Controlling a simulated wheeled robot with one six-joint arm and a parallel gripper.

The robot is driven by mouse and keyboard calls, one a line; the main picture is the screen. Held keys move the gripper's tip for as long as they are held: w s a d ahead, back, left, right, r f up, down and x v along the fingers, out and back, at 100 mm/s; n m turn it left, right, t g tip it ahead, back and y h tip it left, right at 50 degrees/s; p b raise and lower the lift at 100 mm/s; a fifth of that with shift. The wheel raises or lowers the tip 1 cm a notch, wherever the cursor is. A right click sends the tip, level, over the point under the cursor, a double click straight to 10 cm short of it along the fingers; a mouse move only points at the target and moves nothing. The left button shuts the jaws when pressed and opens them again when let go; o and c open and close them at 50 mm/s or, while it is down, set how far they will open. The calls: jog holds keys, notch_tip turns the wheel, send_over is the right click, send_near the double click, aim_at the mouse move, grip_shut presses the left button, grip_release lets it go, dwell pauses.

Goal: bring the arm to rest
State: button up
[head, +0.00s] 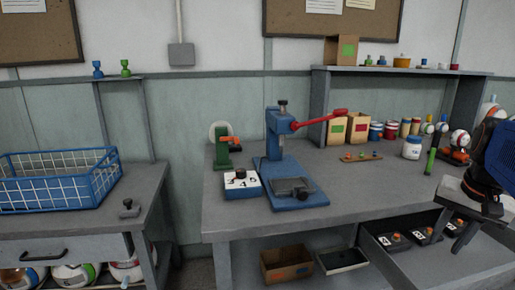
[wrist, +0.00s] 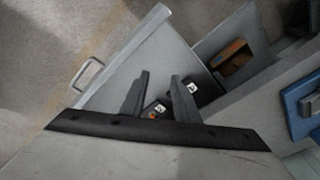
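My gripper (head: 453,230) is at the right of the head view, in front of the right part of the workbench, with its fingers pointing down. In the wrist view my gripper (wrist: 159,78) shows two dark fingers set apart with nothing between them. The open drawer (wrist: 133,75) lies below the fingers, and small numbered items show partly behind them. Part of my arm is cut off by the right edge of the head view.
The workbench (head: 365,193) carries a blue press (head: 278,155) with a red lever. An open drawer (head: 385,252) sticks out under its right part. A blue wire basket (head: 60,180) stands on the left bench. Floor shows between the benches.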

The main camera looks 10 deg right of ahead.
jog(key=s+a+f+n+t, duration=0.1)
jog(key=a+f+n, duration=0.3)
jog(key=a, duration=0.5)
jog(key=s+a+f+n+t, duration=0.1)
jog(key=a+f+n, duration=0.4)
jog(key=a, duration=0.5)
jog(key=shift+s+a+y, duration=0.15)
jog(key=shift+s+y, duration=0.2)
jog(key=shift+y, duration=0.05)
